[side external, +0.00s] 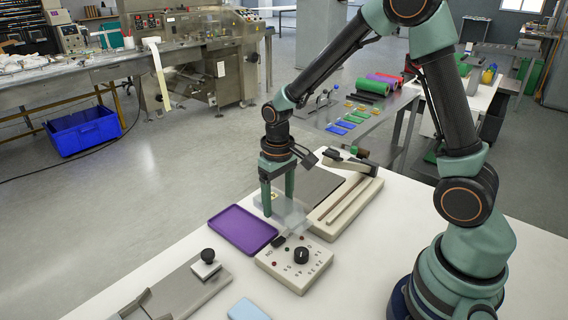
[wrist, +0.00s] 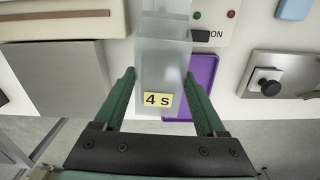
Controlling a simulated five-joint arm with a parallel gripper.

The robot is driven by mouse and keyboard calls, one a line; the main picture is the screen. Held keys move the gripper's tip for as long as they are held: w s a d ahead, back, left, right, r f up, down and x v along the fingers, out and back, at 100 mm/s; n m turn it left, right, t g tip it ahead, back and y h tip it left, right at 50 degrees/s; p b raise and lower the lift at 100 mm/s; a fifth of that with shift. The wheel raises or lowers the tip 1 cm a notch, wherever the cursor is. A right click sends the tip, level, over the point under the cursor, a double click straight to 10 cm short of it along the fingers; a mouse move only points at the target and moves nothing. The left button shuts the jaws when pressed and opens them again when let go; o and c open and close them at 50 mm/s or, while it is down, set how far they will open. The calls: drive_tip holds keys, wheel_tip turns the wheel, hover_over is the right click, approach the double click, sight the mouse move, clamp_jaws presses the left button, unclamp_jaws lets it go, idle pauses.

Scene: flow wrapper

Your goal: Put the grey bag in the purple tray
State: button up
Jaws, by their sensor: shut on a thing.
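The grey bag (wrist: 165,60) is pale and translucent, with a yellow "4 S" label facing the wrist camera. In the side view the bag (side external: 292,214) shows faintly between and beyond my fingers. My gripper (side external: 278,204) is shut on it, with one green finger on each side, as the wrist view (wrist: 160,78) also shows. The purple tray (side external: 243,230) lies flat and empty on the white table, just left of the bag in the side view. In the wrist view the tray (wrist: 204,80) is partly hidden behind the bag and right finger. The bag's height above the table is unclear.
A control box (side external: 294,262) with a black knob stands close to the tray and bag. A beige sealer (side external: 342,205) with a grey plate is behind. A metal fixture (side external: 190,284) with a black knob and a blue block (side external: 248,310) are at the front.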

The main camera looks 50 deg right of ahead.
approach(238, 226)
drive_tip(key=shift+f+n, duration=0.4)
drive_tip(key=shift+f, duration=1.35)
drive_tip(key=shift+f, duration=0.4)
idle(0.5)
drive_tip(key=shift+f, duration=0.35)
drive_tip(key=shift+f, duration=0.65)
idle(0.5)
drive_tip(key=o, duration=1.2)
drive_tip(key=shift+o, duration=0.2)
